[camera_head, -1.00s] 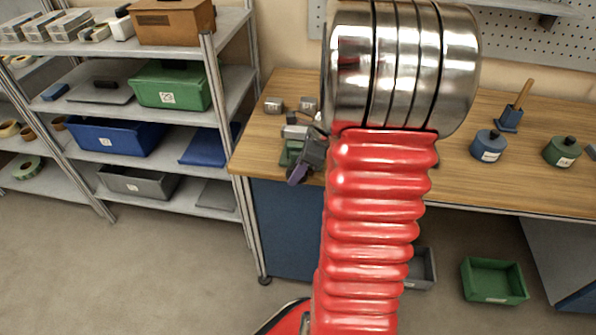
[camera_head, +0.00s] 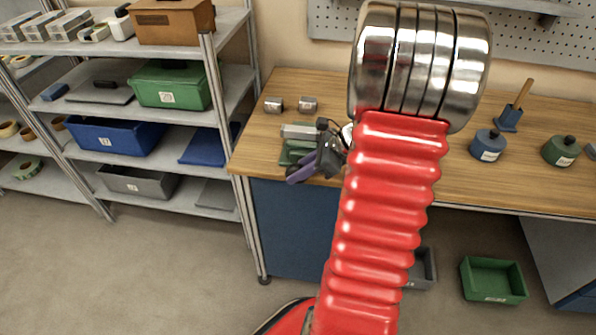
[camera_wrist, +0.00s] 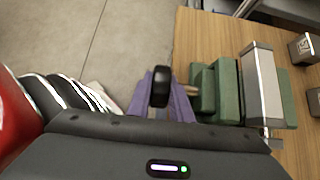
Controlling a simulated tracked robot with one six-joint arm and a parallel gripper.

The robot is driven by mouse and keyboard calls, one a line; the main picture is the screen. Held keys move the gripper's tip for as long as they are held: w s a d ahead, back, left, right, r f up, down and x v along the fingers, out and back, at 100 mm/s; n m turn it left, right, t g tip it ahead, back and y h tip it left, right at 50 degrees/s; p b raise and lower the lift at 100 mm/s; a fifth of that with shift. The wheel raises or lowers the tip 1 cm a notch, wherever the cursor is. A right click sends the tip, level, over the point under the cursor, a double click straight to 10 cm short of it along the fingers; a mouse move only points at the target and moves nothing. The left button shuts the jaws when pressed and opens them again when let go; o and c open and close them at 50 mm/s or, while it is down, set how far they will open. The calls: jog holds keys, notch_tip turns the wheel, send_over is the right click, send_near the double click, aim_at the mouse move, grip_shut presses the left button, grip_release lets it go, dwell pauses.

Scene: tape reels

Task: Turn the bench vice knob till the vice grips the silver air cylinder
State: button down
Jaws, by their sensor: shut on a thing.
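The green bench vice (camera_head: 291,153) stands at the left front of the bench; it also shows in the wrist view (camera_wrist: 226,92). The silver air cylinder (camera_wrist: 262,85) is a pale, block-like body lying at the vice's jaws, and shows in the head view (camera_head: 297,131). I cannot tell whether both jaws touch it. The dark knob (camera_wrist: 160,87) is at the vice's front end, over the bench edge. My gripper (camera_wrist: 162,95) has purple fingers, shut on the knob. In the head view my gripper (camera_head: 301,172) partly hides the vice front.
Two small silver blocks (camera_head: 273,104) (camera_head: 308,103) sit behind the vice on the wooden bench (camera_head: 255,140). Blue (camera_head: 488,146) and green (camera_head: 562,151) canisters stand at the right. Shelves with bins (camera_head: 170,85) are at the left. A green bin (camera_head: 492,281) is on the floor.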

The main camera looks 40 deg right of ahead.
jog(key=t+y, duration=0.1)
jog(key=t, duration=0.1)
jog(key=t+y, duration=0.1)
jog(key=shift+d+f+y, duration=0.15)
jog(key=shift+d+y, duration=0.1)
jog(key=shift+y, duration=0.05)
jog(key=shift+s+f+t+y, duration=0.1)
jog(key=shift+t+y, duration=1)
jog(key=shift+t, duration=0.6)
jog(key=c, duration=1.6)
grip_release()
jog(key=v, duration=1.3)
jog(key=shift+s+d+f, duration=0.15)
jog(key=shift+s+d, duration=0.1)
jog(key=shift+s, duration=0.1)
